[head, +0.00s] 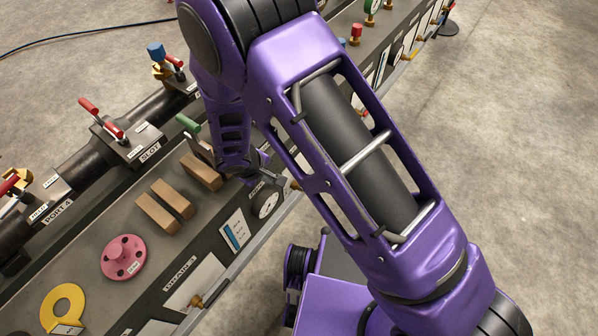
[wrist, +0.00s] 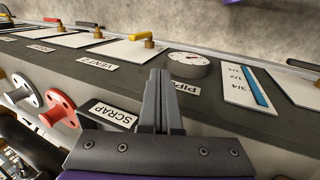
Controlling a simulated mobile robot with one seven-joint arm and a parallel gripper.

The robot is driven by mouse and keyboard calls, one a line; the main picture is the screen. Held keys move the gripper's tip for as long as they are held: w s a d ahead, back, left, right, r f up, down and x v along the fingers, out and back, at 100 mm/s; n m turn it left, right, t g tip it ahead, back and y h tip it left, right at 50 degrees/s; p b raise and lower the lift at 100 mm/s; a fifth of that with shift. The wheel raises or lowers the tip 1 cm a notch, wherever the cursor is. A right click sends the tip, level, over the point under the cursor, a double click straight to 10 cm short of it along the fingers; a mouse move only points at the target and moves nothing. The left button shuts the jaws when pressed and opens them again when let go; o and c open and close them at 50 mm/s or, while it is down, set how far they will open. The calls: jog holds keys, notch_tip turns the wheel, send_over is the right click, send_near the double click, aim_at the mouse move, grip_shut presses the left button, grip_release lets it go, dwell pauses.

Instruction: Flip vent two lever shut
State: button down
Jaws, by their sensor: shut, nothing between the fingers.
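In the wrist view, the VENT 2 label (wrist: 97,65) lies below a white plate (wrist: 115,48). A small brass valve with a yellow-orange lever (wrist: 141,34) stands at that plate's right end. The lever's exact angle is too small to read. My gripper (wrist: 160,75) is shut and empty, its fingertips close together. In the picture the tips lie below the lever, just left of the round gauge (wrist: 188,65), apart from the lever. In the head view my arm hides the fingers and most of the area around vent two.
A SCRAP block (wrist: 112,114) and a red spool (wrist: 62,107) are lower left.

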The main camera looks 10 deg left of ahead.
jog(key=w+d+r+b+x, duration=0.1)
jog(key=w+x, duration=0.2)
jog(key=x, duration=1.8)
jog(key=shift+w+b, duration=0.15)
jog(key=shift+b, duration=0.25)
jog(key=shift+d+r, duration=0.1)
